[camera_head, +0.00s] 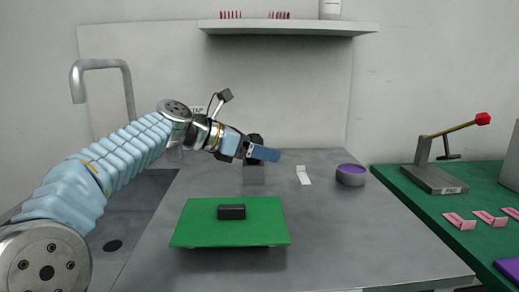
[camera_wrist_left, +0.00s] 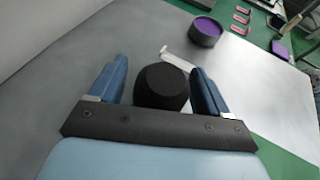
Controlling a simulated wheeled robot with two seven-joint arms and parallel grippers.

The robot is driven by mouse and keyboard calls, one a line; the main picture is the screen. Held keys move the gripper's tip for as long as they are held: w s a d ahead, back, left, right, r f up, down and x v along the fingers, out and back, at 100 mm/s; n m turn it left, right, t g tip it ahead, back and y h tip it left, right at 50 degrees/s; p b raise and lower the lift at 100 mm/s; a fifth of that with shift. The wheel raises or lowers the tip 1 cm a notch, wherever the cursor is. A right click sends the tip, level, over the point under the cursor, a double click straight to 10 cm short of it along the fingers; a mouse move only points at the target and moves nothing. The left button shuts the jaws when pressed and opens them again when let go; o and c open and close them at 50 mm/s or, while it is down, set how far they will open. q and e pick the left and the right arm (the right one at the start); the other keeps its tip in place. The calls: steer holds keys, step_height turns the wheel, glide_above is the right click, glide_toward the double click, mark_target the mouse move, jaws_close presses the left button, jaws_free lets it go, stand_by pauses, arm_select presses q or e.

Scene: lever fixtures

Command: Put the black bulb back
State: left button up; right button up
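The black bulb (camera_wrist_left: 162,86) shows in the left wrist view as a dark rounded knob between the two blue fingers of my left gripper (camera_wrist_left: 157,82). A gap shows on each side of it, so the gripper is open and not closed on it. In the head view my left gripper (camera_head: 265,153) is over the back of the grey table, and the bulb (camera_head: 255,138) is mostly hidden behind its fingers. A grey block (camera_head: 253,175) stands just below the gripper; whether the bulb rests on it is hidden. My right gripper is not in view.
A green board (camera_head: 205,232) with a black block (camera_head: 231,212) lies at the table's front. A white strip (camera_head: 303,175) and a purple-topped round tin (camera_head: 350,175) are to the right. A red-knobbed lever fixture (camera_head: 437,178) stands on the green table. A faucet (camera_head: 128,85) rises at left.

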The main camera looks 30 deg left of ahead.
arm_select(q)
steer(key=p+v, duration=0.1)
steer(key=v, duration=1.1)
